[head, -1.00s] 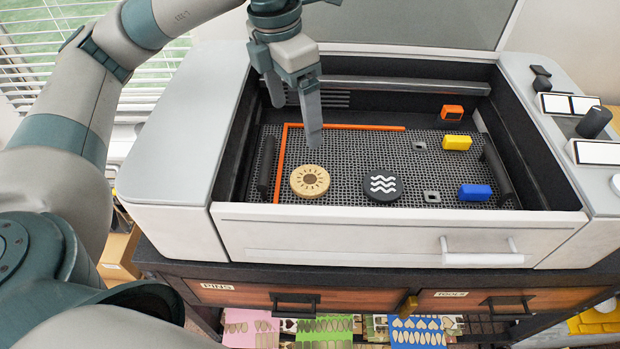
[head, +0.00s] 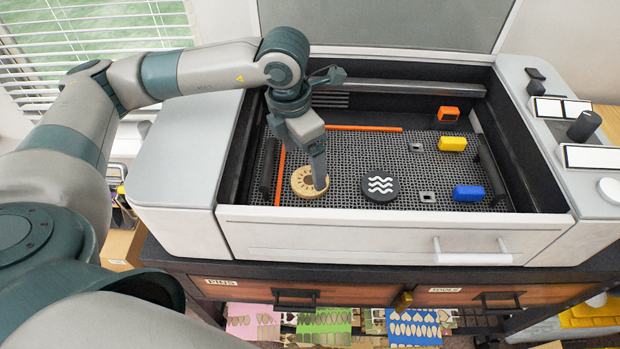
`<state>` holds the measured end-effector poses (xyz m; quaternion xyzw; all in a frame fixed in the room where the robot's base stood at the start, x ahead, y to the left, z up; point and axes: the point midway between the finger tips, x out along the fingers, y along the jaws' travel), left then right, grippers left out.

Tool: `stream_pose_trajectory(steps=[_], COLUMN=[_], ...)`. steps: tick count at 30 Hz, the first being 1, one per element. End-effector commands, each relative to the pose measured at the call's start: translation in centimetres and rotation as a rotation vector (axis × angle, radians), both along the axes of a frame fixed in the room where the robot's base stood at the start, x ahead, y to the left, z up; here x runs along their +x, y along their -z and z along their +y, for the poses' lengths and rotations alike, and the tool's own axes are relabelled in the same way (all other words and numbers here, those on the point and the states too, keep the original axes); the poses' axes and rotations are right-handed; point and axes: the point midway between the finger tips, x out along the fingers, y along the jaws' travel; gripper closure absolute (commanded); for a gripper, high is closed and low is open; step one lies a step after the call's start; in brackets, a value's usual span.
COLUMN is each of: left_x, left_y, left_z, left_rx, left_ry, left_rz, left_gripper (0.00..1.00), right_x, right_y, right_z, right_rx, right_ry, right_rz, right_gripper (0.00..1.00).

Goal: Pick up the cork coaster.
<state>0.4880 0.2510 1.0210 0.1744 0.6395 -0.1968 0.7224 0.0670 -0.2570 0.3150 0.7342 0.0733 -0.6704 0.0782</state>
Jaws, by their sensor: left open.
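The cork coaster (head: 304,187) is a round tan disc with a dark sun mark. It lies flat on the dark honeycomb bed of the machine (head: 400,155), left of the middle. My left gripper (head: 319,180) points down right at the coaster, and its finger covers the coaster's right part. The jaws are open, seen nearly edge-on, so one finger hides the other. I cannot tell whether the fingertips touch the coaster. A dark round coaster with white waves (head: 380,189) lies to its right. My right gripper is out of view.
An orange L-shaped guide (head: 365,128) edges the bed at the back and left. A yellow block (head: 452,144), a blue block (head: 468,193) and small grey pieces sit at the right. The machine's pale front wall (head: 340,235) stands before the bed.

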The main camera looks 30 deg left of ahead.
Motion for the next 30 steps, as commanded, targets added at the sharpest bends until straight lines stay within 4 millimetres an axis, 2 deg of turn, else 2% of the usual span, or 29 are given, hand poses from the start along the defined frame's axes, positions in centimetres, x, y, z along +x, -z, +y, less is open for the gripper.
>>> stream_pose_trajectory(steps=[10,17,22,30], left_x=[0.0,0.2,0.5,0.6], left_y=[0.3,2.4,4.5,5.1], left_z=[-0.1,-0.8,-0.9,-0.9], left_rx=[0.000,0.001,0.001,0.000], left_ry=[-0.001,0.000,-0.002,-0.001], left_rz=[0.004,0.005,0.004,0.001], left_gripper=[0.12,0.12,0.12,0.12], right_x=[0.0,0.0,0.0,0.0], right_y=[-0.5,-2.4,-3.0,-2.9], right_z=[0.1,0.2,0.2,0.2], right_rx=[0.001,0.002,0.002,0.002], right_ry=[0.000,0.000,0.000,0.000], right_rz=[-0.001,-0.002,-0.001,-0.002], right_gripper=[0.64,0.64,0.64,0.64])
